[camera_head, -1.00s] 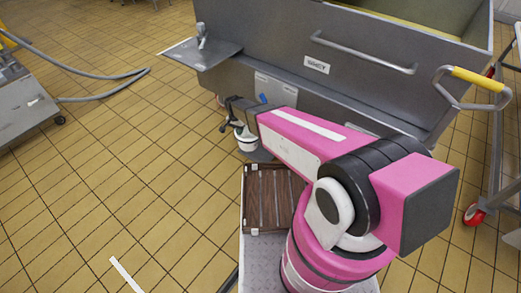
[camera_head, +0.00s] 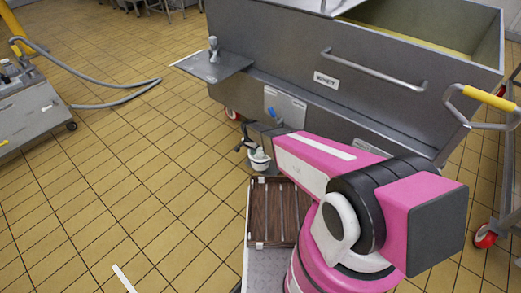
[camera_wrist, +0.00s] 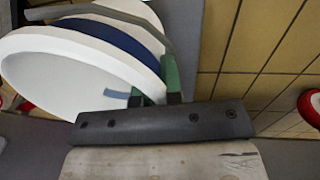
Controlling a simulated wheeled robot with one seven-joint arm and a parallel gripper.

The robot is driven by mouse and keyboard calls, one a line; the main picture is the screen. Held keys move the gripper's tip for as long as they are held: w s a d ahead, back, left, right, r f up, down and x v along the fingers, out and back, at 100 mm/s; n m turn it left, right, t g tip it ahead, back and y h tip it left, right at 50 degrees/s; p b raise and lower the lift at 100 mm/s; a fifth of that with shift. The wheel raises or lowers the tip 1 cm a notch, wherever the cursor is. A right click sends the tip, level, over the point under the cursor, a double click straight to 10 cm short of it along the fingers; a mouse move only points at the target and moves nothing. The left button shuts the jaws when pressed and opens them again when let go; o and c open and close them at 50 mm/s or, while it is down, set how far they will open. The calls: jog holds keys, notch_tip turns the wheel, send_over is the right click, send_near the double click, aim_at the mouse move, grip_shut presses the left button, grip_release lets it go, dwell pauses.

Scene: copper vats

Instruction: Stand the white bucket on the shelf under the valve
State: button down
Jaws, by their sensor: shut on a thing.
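The white bucket (camera_head: 259,162) hangs low, in front of the steel vat, in the head view. In the wrist view the bucket (camera_wrist: 55,85) fills the upper left, its open mouth showing a white inside and a blue band. My gripper (camera_wrist: 155,88) is shut on the bucket's wall at the rim, with green fingers on either side. In the head view my gripper (camera_head: 249,143) is small and partly hidden by my arm. A metal shelf (camera_head: 232,64) juts from the vat's left end, with an upright metal fitting like a valve (camera_head: 213,48) above it.
The long steel vat (camera_head: 360,95) has a front handrail and red castors. A slatted brown tray (camera_head: 280,212) lies below the bucket. A trolley with a yellow handle (camera_head: 490,98) stands right. A grey hose (camera_head: 110,90) lies left.

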jog(key=shift+w+d+f, duration=0.6)
jog(key=shift+w+d, duration=0.1)
jog(key=shift+w, duration=0.2)
jog(key=shift+w+d+f, duration=0.55)
jog(key=shift+w+d, duration=0.2)
jog(key=shift+w, duration=0.2)
jog(key=shift+w+d+f, duration=0.6)
jog(key=shift+w+d, duration=0.1)
jog(key=shift+w, duration=0.2)
jog(key=shift+f, duration=0.2)
jog(key=c, duration=1.3)
grip_release()
jog(key=shift+r, duration=0.15)
jog(key=r, duration=0.8)
jog(key=w+a+r, duration=0.1)
jog(key=r, duration=0.3)
jog(key=shift+a, duration=0.1)
